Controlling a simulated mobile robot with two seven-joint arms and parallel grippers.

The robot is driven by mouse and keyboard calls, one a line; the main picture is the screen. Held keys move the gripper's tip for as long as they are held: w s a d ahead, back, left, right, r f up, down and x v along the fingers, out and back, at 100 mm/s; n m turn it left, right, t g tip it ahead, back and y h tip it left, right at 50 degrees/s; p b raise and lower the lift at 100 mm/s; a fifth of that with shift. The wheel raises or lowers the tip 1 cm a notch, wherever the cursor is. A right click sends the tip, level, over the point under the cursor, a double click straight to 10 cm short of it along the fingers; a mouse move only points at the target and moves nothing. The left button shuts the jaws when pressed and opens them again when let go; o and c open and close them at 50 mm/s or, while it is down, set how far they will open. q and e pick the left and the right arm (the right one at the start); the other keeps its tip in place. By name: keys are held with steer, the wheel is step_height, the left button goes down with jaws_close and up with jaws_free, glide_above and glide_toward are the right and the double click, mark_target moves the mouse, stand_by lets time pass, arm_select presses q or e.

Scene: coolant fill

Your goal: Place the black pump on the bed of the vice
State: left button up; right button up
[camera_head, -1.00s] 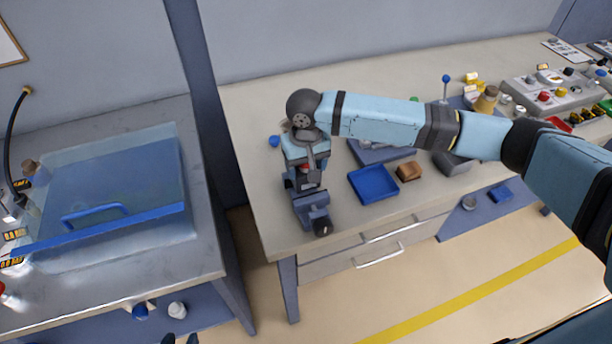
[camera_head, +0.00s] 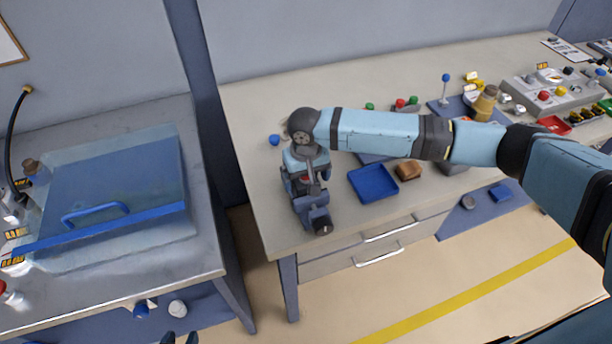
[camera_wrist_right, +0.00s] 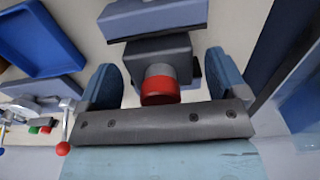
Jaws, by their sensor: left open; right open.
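The black pump (camera_wrist_right: 148,50) shows in the right wrist view as a dark block with a grey and red cylinder facing the camera. It seems to sit on the vice; its contact with the bed is hidden. The blue-grey vice (camera_head: 318,218) stands at the bench's front left corner; part of it shows at the top of the wrist view (camera_wrist_right: 155,18). My right gripper (camera_head: 306,185) is open, its blue fingers on either side of the pump in the wrist view (camera_wrist_right: 163,80), with a gap at the left finger. My left gripper (camera_head: 180,339) barely shows at the bottom edge, open.
A blue tray (camera_head: 373,183) and a brown block (camera_head: 408,170) lie right of the vice. A blue knob (camera_head: 274,140) is behind it on the left. A clear-covered tank with a blue handle (camera_head: 95,213) stands on the left bench. A control panel (camera_head: 560,92) is far right.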

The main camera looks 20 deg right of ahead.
step_height(320, 180, up, 12)
steer(key=shift+r+b, duration=0.2)
steer(key=shift+b, duration=0.25)
steer(key=shift+a+f, duration=0.1)
stand_by(0.3)
